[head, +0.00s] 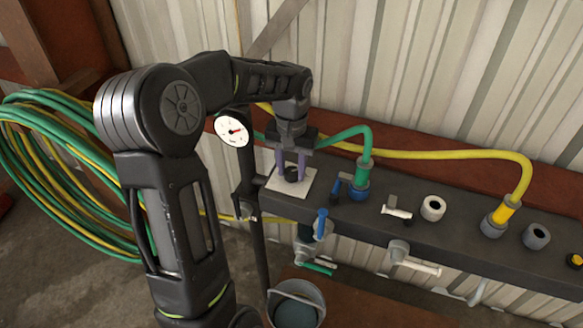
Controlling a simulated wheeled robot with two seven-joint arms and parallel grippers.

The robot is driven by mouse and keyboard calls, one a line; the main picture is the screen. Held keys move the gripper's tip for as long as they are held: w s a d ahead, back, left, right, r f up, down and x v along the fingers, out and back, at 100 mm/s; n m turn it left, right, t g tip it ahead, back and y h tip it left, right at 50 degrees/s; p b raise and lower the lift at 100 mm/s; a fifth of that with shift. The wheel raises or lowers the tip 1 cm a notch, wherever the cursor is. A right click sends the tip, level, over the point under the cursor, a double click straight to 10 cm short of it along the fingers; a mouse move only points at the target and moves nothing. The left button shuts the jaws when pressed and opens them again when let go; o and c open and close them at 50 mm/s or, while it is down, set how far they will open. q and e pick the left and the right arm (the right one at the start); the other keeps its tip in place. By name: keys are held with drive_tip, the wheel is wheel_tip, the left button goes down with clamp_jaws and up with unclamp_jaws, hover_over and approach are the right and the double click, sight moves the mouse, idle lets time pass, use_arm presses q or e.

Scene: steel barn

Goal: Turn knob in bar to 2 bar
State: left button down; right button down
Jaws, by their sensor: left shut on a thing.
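In the head view my left gripper (292,164) points down over a pale square plate (300,190) at the left end of a dark bar. Its purple fingers are shut on a small dark knob (291,175) on that plate. The fingers hide part of the knob, and any scale marks are too small to read. A round white gauge (232,130) with a red needle stands just left of the gripper. Its numbers are too small to read. My right gripper is not in view.
The dark bar (460,240) carries valves and fittings, with a green hose (345,132) and a yellow hose (450,155) attached. Coiled hoses (50,160) hang at left. A bucket (296,305) stands below. Corrugated wall (400,70) closes off the back.

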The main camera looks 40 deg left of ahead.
use_arm(q)
drive_tip(key=shift+n, duration=0.3)
drive_tip(key=n+b, duration=0.1)
drive_tip(key=n, duration=0.3)
drive_tip(key=shift+b, duration=0.35)
drive_tip(key=n, duration=0.6)
drive_tip(key=shift+w+b, duration=0.1)
drive_tip(key=shift+b, duration=0.25)
drive_tip(key=c, duration=0.9)
unclamp_jaws()
drive_tip(key=shift+d, duration=0.1)
drive_tip(key=shift+c, duration=0.2)
